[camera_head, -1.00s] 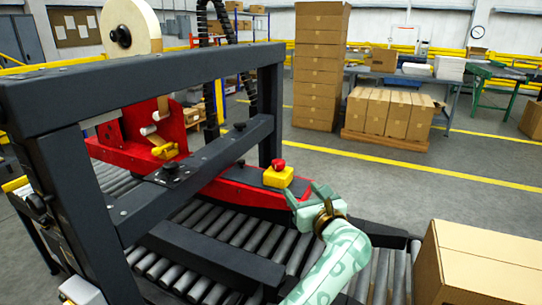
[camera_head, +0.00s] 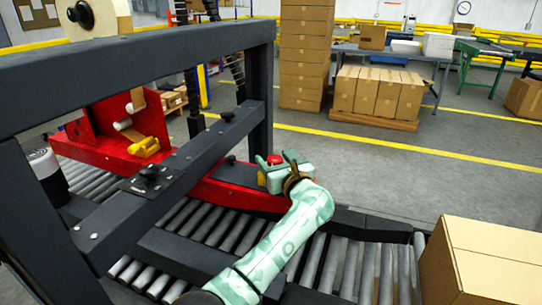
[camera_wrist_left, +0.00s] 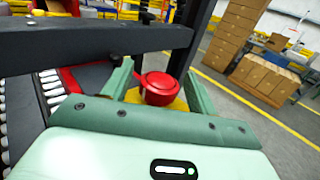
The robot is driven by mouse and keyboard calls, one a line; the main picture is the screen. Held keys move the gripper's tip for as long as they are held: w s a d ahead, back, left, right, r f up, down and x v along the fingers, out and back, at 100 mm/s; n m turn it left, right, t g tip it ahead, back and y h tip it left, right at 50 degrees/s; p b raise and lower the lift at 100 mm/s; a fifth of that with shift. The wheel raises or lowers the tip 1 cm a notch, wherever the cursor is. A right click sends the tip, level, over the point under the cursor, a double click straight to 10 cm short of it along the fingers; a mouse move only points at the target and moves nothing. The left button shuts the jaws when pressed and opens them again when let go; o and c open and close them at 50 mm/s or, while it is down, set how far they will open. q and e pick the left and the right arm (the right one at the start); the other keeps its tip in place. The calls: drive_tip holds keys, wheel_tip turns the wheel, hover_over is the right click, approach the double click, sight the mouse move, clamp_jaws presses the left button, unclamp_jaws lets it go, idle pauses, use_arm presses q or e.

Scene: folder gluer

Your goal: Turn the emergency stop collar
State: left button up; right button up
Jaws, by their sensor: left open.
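The emergency stop has a red mushroom button, the collar (camera_head: 274,160), on a yellow box. In the head view it sits on the red machine arm and is partly hidden behind my left gripper (camera_head: 287,166). In the left wrist view the red collar (camera_wrist_left: 158,88) stands on the yellow box (camera_wrist_left: 172,104), between the two green fingers of my left gripper (camera_wrist_left: 160,84). The fingers are open, one on each side, with a visible gap left and right of the red cap. I cannot tell whether they touch the yellow box. My right gripper is not in view.
A dark frame beam (camera_head: 130,65) crosses above the roller conveyor (camera_head: 240,232) on the left. A cardboard box (camera_head: 480,262) stands at the right front. Stacked cartons (camera_head: 305,55) and a pallet of boxes (camera_head: 375,95) stand behind on open grey floor.

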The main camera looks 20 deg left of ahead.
use_arm(q)
drive_tip(key=shift+c, duration=0.6)
drive_tip(key=c, duration=0.8)
drive_tip(key=shift+c, duration=0.2)
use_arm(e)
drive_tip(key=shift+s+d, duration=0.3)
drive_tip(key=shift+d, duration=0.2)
